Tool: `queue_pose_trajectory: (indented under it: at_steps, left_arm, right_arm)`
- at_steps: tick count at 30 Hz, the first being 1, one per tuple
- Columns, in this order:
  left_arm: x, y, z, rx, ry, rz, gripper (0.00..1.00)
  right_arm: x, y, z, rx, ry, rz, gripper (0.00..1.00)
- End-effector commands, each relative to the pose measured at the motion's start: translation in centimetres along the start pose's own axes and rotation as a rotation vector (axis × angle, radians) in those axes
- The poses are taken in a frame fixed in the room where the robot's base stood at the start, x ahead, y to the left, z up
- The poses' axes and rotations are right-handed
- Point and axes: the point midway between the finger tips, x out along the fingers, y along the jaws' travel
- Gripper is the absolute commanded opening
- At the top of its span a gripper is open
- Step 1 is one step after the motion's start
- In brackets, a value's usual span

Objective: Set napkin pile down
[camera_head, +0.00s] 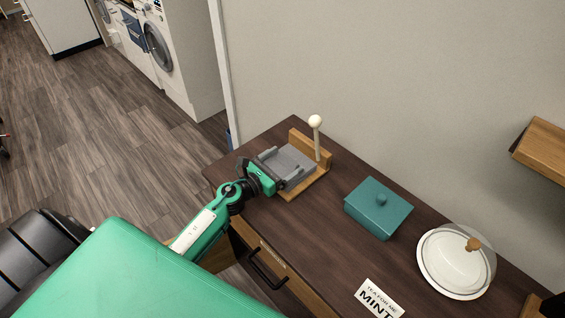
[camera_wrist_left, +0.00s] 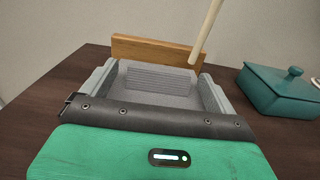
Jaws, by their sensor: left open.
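A wooden napkin holder (camera_head: 321,180) stands at the far left end of the dark cabinet top, with a back board and a pale rod topped by a white ball. My left gripper (camera_head: 286,166) is open and reaches over the holder from the left. In the left wrist view its two grey fingers stand wide apart, with a flat grey surface (camera_wrist_left: 160,80) between them, partly ribbed. This looks like the napkin pile, lying in front of the wooden back board (camera_wrist_left: 155,50). Grey on grey makes its edges, and any touch with the fingers, hard to tell. My right gripper is not in view.
A teal lidded box (camera_head: 379,208) stands to the right of the holder; further right is a plate under a clear dome (camera_head: 455,264). A MINT card (camera_head: 378,298) is near the front edge. A wall shelf (camera_head: 541,146) juts out at right. Drawer handle (camera_head: 268,270) below the top.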

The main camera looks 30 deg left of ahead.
Motion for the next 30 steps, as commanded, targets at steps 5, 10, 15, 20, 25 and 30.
queue_pose_trajectory:
  at_steps: [5, 10, 15, 20, 25, 30]
  left_arm:
    - [-0.3, 0.0, 0.2, 0.0, 0.001, 0.0, 0.92]
    - [-3.0, 0.0, -0.1, 0.0, 0.002, -0.001, 0.92]
    - [-6.1, 0.0, -0.1, 0.001, 0.003, 0.0, 0.92]
    - [-8.8, 0.0, -0.1, 0.0, 0.002, 0.0, 0.92]
    - [-10.8, 0.0, 0.1, 0.0, 0.001, 0.001, 0.92]
    - [-11.8, 0.0, 0.2, 0.0, 0.0, 0.0, 0.92]
  right_arm:
    - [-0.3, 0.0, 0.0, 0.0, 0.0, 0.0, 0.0]
    - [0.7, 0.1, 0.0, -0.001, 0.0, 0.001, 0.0]
    - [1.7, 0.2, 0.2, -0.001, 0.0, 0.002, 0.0]
    - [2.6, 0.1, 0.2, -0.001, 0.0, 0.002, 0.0]
    - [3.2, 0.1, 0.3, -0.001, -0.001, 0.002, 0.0]
    - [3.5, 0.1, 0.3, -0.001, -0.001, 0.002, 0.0]
